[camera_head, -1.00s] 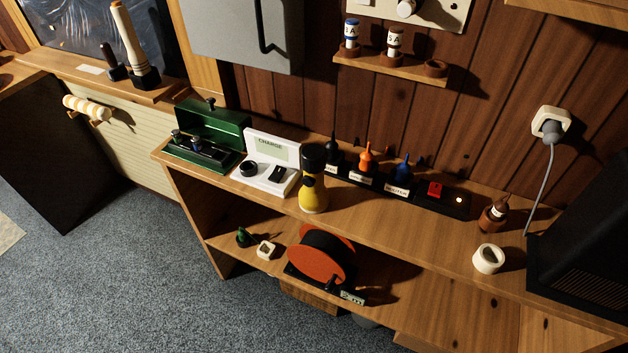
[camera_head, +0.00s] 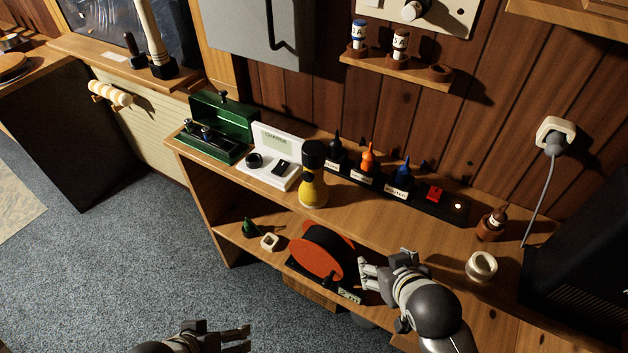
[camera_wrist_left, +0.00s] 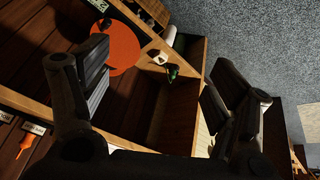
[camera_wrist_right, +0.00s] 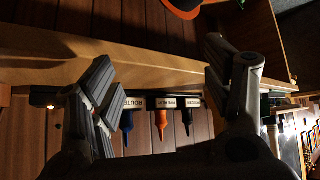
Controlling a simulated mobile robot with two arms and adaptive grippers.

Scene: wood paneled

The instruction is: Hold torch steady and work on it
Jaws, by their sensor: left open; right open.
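The torch (camera_head: 313,188), with a yellow body and a black head, stands upright on the upper wooden shelf, beside the white charge unit (camera_head: 272,162). My left gripper (camera_head: 247,338) is at the bottom edge of the head view, over the floor and well short of the shelf. It is open and empty; its spread fingers also show in the left wrist view (camera_wrist_left: 150,95). My right gripper (camera_head: 365,278) is in front of the lower shelf, right of the orange reel (camera_head: 322,256). It is open and empty. I cannot make out the torch in either wrist view.
A green open box (camera_head: 222,128) stands at the shelf's left. A white ring (camera_head: 482,266), a brown bottle (camera_head: 491,224) and a black box (camera_head: 585,250) are at the right.

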